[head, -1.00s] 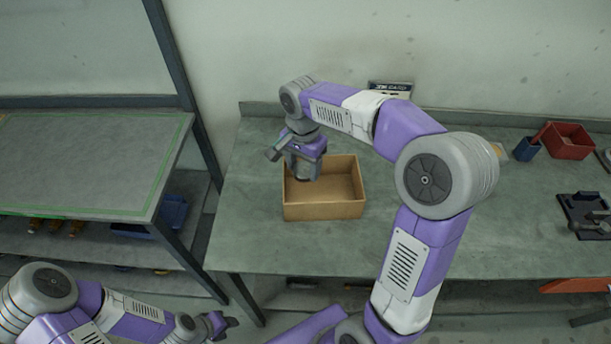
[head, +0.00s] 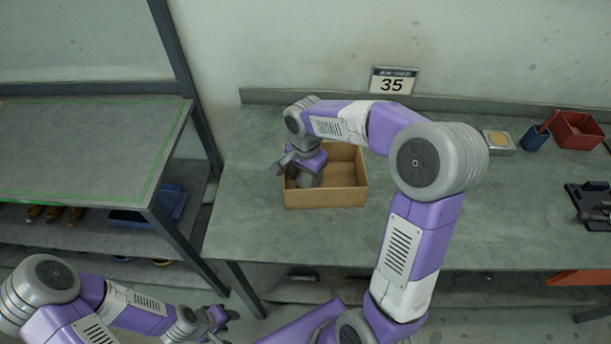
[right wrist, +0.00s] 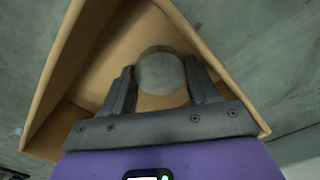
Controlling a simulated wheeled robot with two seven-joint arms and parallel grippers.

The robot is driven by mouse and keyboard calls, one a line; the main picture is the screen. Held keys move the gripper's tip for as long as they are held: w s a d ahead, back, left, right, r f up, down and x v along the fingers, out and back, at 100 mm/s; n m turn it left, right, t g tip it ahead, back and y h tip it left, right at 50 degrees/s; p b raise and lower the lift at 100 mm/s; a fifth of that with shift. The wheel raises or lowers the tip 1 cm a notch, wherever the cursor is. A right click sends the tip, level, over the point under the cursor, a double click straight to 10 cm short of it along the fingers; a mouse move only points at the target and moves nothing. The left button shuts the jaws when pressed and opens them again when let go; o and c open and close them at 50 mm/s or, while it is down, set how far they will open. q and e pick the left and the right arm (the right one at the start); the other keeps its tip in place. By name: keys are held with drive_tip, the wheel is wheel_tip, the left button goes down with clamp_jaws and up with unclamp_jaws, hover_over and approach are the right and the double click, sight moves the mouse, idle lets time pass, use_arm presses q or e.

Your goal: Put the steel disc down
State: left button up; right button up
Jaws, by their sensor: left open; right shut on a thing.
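The steel disc (right wrist: 162,72) is a round grey piece between the fingers of my right gripper (right wrist: 162,84) in the right wrist view. The gripper is shut on it. The disc is over or inside an open cardboard box (right wrist: 90,60); I cannot tell whether it touches the floor of the box. In the head view the box (head: 330,196) stands on the workbench and my right gripper (head: 306,182) reaches down into its left part. The disc is hidden there. My left gripper (head: 222,318) is open and empty at the lower left, away from the bench.
The grey workbench (head: 250,225) is clear in front of and left of the box. A sign reading 35 (head: 393,80) stands behind. A blue cup (head: 535,138), a red bin (head: 577,130) and a dark fixture (head: 590,203) are at the right. A green-edged table (head: 90,150) is at the left.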

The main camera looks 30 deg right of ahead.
sight(305, 180)
drive_tip(key=o, duration=1.1)
drive_tip(key=shift+f, duration=0.1)
drive_tip(key=shift+c, duration=0.2)
drive_tip(key=shift+r, duration=0.25)
wheel_tip(305, 180, up, 12)
drive_tip(key=p, duration=0.3)
drive_tip(key=shift+p, duration=0.3)
drive_tip(key=shift+f, duration=0.15)
